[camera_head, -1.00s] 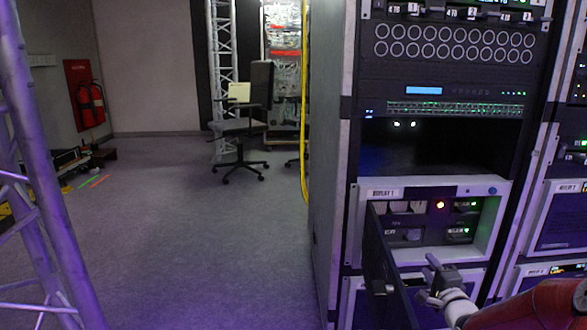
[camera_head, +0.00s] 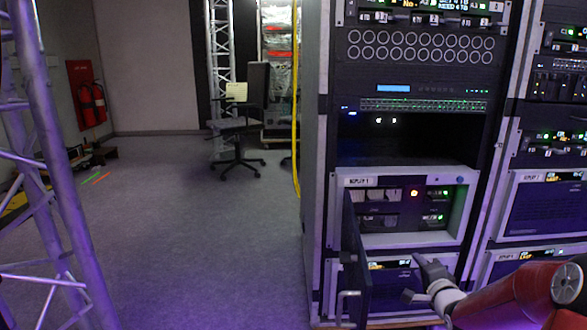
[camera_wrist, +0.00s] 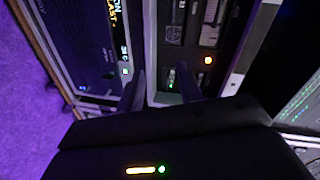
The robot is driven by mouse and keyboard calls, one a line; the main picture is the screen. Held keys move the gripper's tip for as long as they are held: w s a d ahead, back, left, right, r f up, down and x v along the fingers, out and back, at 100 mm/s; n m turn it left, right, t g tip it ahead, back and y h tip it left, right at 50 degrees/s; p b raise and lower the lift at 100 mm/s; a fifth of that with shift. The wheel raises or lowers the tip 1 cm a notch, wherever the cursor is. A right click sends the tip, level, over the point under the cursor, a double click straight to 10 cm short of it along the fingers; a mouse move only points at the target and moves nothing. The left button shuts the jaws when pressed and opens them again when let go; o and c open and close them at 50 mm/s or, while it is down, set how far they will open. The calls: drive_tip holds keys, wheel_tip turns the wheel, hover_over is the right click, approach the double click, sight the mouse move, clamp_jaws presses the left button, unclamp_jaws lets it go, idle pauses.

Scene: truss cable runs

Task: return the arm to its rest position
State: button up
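My gripper (camera_head: 418,280) is at the end of my red arm, low at the right in the head view, in front of the lower part of the equipment rack. Its two fingers are apart, with nothing visible between them; the wrist view also shows the gap between the dark fingers (camera_wrist: 160,90). The unit labelled REPLAY 1 (camera_head: 465,215) is just above the gripper. Its dark door (camera_head: 357,255) stands open to the left of the gripper, apart from it in the picture. My arm is still reached out forward, partly cut off by the frame's edge.
A neighbouring rack (camera_head: 545,205) stands at the right, close behind my arm. A metal truss (camera_head: 62,180) rises at the left. A yellow cable (camera_head: 296,120) hangs beside the rack. An office chair (camera_head: 240,125) stands farther back. The grey floor between truss and rack is clear.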

drive_tip(key=s+a+r+n+g+h+p, duration=0.3)
drive_tip(key=s+a+r+n+g, duration=0.4)
drive_tip(key=s+a+r, duration=0.4)
drive_tip(key=s+a+r+n+g+y+p, duration=0.1)
drive_tip(key=s+a+n, duration=0.2)
drive_tip(key=s, duration=0.9)
drive_tip(key=s+a+r+n+g+y, duration=0.1)
drive_tip(key=s+a+n, duration=0.3)
drive_tip(key=s, duration=0.8)
drive_tip(key=shift+r+n+g+p, duration=0.2)
drive_tip(key=shift+n+g+p, duration=0.2)
drive_tip(key=shift+g, duration=0.3)
drive_tip(key=shift+c, duration=0.4)
